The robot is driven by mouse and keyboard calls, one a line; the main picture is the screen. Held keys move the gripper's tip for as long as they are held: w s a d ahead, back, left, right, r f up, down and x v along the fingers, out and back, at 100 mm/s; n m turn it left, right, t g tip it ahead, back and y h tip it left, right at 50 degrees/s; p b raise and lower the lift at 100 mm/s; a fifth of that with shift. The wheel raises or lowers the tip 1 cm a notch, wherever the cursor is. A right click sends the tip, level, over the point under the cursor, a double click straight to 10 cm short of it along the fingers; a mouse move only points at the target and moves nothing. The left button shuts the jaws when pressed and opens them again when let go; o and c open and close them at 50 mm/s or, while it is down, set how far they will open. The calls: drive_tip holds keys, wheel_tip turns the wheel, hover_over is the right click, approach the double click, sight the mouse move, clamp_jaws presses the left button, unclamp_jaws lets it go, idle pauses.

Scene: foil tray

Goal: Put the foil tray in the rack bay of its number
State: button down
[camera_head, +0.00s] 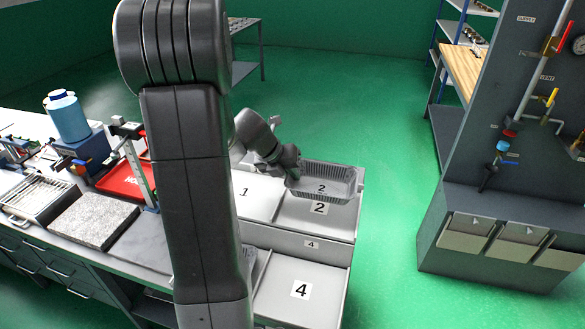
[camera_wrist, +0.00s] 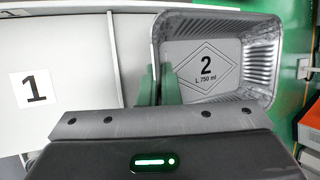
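The foil tray (camera_head: 345,172) is a silvery ribbed rectangular tray with a 2 on its inside floor; it also shows in the wrist view (camera_wrist: 262,60). My gripper (camera_head: 290,165) is at the tray's left side. In the wrist view the green fingers (camera_wrist: 158,85) stand on either side of the tray's left wall, closed on it. The tray appears held above rack bay 2 (camera_head: 290,212), whose label 2 shows just below it, and its right end reaches near the bay's right edge. The exact height is hard to tell.
Bay 1 (camera_head: 258,205) lies left of bay 2 and looks empty. Bay 4 (camera_head: 275,305) is nearer and empty. My arm hides the bay 3 area. A grey divider (camera_head: 275,239) separates the rows. Left is a bench with a stone slab (camera_head: 93,221) and red tray (camera_head: 120,180).

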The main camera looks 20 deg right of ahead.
sight(291, 202)
drive_tip(key=shift+s+f+b, duration=0.1)
drive_tip(key=shift+f+b, duration=0.45)
wheel_tip(291, 202, down, 4)
drive_tip(key=b, duration=0.4)
drive_tip(key=shift+r, duration=0.25)
drive_tip(key=shift+f+b, duration=0.3)
drive_tip(key=shift+f, duration=0.55)
drive_tip(key=shift+f, duration=0.15)
drive_tip(key=c, duration=1.6)
unclamp_jaws()
drive_tip(key=shift+o, duration=0.2)
drive_tip(key=shift+a, duration=0.1)
drive_tip(key=v, duration=1.3)
drive_tip(key=shift+a+r+p, duration=0.15)
drive_tip(key=shift+r+p, duration=0.25)
